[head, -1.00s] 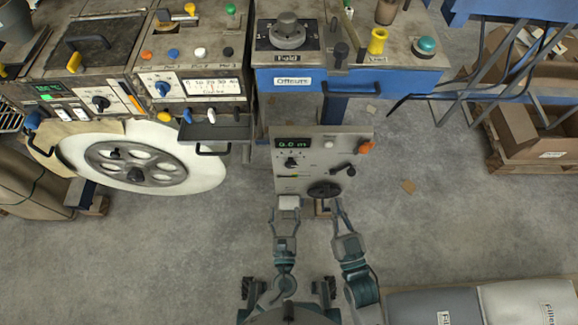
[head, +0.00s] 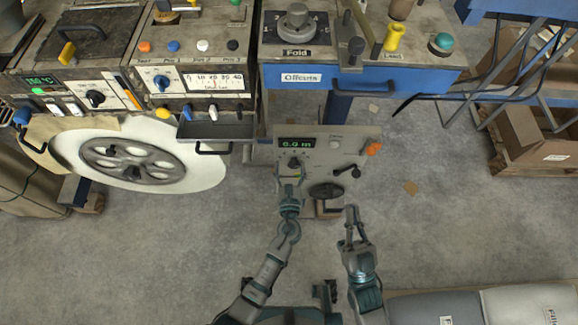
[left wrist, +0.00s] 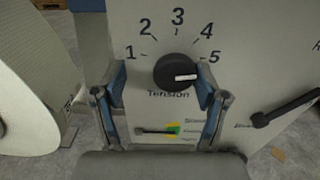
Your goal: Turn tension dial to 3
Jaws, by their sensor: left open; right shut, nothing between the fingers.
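The tension dial (left wrist: 172,70) is a round black knob with a white pointer mark, on a pale grey panel (left wrist: 240,30) with numbers 1 to 5 around it. The pointer aims right, a little below the 5. The dial also shows in the head view (head: 294,163). My left gripper (left wrist: 161,88) is open, with one finger left and one right of the dial; I cannot tell whether they touch it. In the head view my left gripper (head: 289,190) is at the panel just below the dial. My right gripper (head: 351,212) is shut and empty, to the lower right of the panel.
A black crank lever (head: 347,171) and a dark handwheel (head: 326,190) sit on the same panel, right of the dial. A large white roll (head: 200,172) stands to the left. A blue-fronted workbench (head: 370,80) is behind. The floor right of the panel is mostly clear.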

